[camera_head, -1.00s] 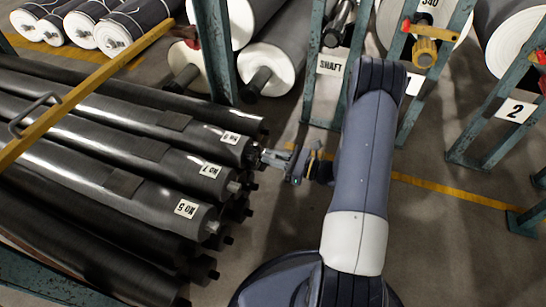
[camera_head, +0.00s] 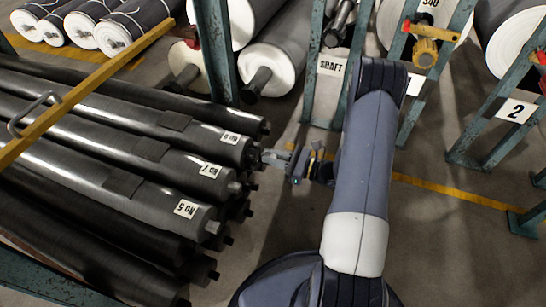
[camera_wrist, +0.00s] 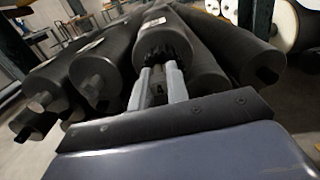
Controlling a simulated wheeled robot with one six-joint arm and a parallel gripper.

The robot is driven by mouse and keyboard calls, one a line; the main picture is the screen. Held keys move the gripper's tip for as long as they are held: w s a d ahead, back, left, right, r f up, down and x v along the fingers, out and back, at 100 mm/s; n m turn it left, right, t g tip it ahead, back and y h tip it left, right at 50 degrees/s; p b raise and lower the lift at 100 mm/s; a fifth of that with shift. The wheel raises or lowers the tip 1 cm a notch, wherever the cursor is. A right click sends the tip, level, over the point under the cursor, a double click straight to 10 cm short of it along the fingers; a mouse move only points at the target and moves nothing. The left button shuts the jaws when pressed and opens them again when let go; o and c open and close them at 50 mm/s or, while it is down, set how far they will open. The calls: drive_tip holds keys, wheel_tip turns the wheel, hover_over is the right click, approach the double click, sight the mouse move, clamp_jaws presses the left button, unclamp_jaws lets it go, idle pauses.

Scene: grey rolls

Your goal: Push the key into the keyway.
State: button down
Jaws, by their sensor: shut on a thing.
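My gripper (camera_head: 266,157) is at the end face of a dark roll (camera_head: 190,133) with a white tag, in the upper part of the stack. In the wrist view my gripper (camera_wrist: 156,78) has its two pale fingers pointing at that roll's dark, toothed-looking shaft end (camera_wrist: 163,45). The fingers are a little apart, with a small dark piece between them that seems to be the key (camera_wrist: 157,88). The key is too small and shaded to make out in the head view. The keyway is not clearly visible. I cannot tell whether the key touches the shaft.
Other dark rolls (camera_head: 120,183) with protruding shaft ends lie beside and below this one. A yellow bar (camera_head: 85,90) crosses the stack at left. Teal rack posts (camera_head: 213,50) and large white-ended rolls (camera_head: 268,70) stand behind.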

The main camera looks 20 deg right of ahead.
drive_tip(key=shift+w+a, duration=0.2)
drive_tip(key=shift+a, duration=0.05)
idle(0.4)
drive_tip(key=shift+x, duration=0.8)
drive_tip(key=shift+d, duration=0.1)
drive_tip(key=shift+v, duration=0.85)
drive_tip(key=shift+a+b, duration=0.25)
drive_tip(key=shift+b, duration=0.25)
idle(1.0)
drive_tip(key=shift+w+a, duration=0.5)
drive_tip(key=shift+a, duration=0.05)
drive_tip(key=shift+s+d, duration=0.1)
drive_tip(key=shift+d, duration=0.1)
drive_tip(key=shift+s+d, duration=0.45)
drive_tip(key=shift+d, duration=0.1)
